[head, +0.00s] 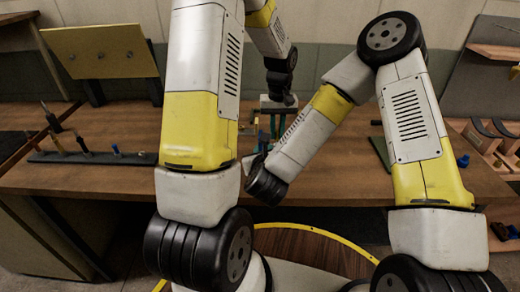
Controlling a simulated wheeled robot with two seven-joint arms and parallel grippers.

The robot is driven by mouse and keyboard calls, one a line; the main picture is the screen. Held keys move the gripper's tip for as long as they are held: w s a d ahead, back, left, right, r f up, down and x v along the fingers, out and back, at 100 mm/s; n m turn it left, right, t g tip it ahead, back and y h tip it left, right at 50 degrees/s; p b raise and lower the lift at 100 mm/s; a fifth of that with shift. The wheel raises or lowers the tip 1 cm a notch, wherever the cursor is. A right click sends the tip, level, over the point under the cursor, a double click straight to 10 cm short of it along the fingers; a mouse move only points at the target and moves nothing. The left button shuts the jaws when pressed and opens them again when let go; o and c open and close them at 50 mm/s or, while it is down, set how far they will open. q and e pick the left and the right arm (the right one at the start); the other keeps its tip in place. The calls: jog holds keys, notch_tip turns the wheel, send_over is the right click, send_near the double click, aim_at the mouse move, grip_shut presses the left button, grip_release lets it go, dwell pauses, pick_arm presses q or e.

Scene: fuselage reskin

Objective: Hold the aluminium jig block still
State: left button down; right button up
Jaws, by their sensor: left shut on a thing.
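My left gripper (284,98) points down over the middle of the wooden bench, beyond my two arms. It is small in the head view, and its fingers are hard to make out. It is shut on a pale grey block (267,102), which looks like the aluminium jig block. The block sits above some dark green and blue parts on the bench. My right forearm reaches down and left across the bench front, with its black wrist near the front edge. My right gripper cannot be made out; my left arm covers that area.
The wooden bench (350,172) spans the view. At left are a tilted yellowish panel (100,52) on dark supports and a dark strip (92,158) with small blue parts. A wooden rack (488,142) stands at right. Bare bench lies between the strip and my left arm.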

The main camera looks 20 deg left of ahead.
jog(key=shift+s+a+r+m+t, duration=0.1)
jog(key=shift+s+a+m+t, duration=0.1)
jog(key=shift+m, duration=0.35)
jog(key=shift+s+a+r+m+t, duration=0.1)
jog(key=shift+s+a+m+t, duration=0.1)
jog(key=shift+m, duration=0.35)
jog(key=shift+r+m, duration=0.1)
jog(key=shift+m, duration=0.2)
jog(key=shift+w+a, duration=0.1)
jog(key=shift+w, duration=0.1)
jog(key=x, duration=1.1)
jog(key=shift+w, duration=0.3)
grip_shut()
